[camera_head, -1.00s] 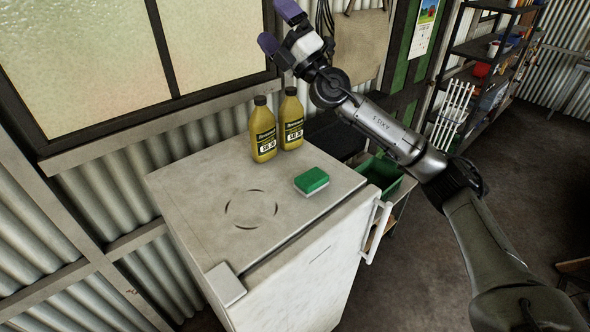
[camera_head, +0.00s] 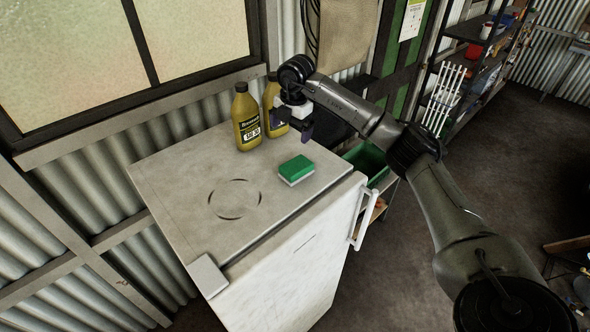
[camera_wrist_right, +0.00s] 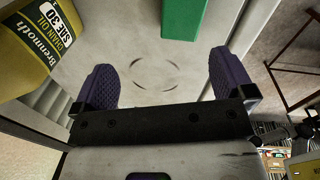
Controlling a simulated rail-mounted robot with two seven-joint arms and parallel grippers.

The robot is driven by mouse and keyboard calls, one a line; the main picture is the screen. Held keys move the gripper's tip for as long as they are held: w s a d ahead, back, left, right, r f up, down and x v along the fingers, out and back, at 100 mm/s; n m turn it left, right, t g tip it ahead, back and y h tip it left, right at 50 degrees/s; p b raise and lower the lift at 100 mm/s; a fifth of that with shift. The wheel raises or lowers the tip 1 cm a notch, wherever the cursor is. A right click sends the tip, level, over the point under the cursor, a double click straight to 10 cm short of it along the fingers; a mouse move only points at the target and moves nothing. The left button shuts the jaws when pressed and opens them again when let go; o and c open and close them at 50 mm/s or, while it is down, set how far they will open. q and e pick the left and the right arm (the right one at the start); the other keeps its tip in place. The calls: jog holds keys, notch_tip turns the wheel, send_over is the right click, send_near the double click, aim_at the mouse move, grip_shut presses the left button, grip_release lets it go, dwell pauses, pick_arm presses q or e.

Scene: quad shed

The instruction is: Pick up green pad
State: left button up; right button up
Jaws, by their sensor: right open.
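The green pad (camera_head: 296,168) is a small block with a green top and a pale lower layer. It lies on the white fridge top, near its right edge. In the right wrist view the pad (camera_wrist_right: 184,18) shows at the top, beyond the fingertips and between them across the width. My right gripper (camera_head: 291,128) is open and empty, pointing down above the back of the fridge top, behind the pad and beside the oil bottles. Its two purple fingers stand wide apart in the wrist view (camera_wrist_right: 160,80). My left gripper is in neither view.
Two yellow oil bottles, one nearer (camera_head: 247,120) and one partly hidden by my right gripper (camera_head: 271,97), stand at the back of the fridge top (camera_head: 170,190). A green crate (camera_head: 367,160) is right of the fridge. The fridge top's front left is clear.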

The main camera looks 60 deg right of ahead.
aim_at(297, 165)
jog(key=f+m, duration=0.1)
jog(key=f, duration=0.1)
jog(key=s+f+m+p, duration=0.1)
jog(key=f, duration=0.2)
jog(key=f+g, duration=0.1)
jog(key=f, duration=0.2)
jog(key=shift+s+f+m+p, duration=0.25)
jog(key=shift+s+m+p, duration=0.15)
jog(key=shift+s+a+f+p, duration=0.1)
jog(key=shift+f+p, duration=0.5)
jog(key=shift+f, duration=0.4)
jog(key=shift+s+a+f+p, duration=0.1)
jog(key=shift+f+p, duration=0.45)
jog(key=shift+f, duration=1.15)
jog(key=c, duration=1)
jog(key=shift+c, duration=0.3)
jog(key=shift+r, duration=0.15)
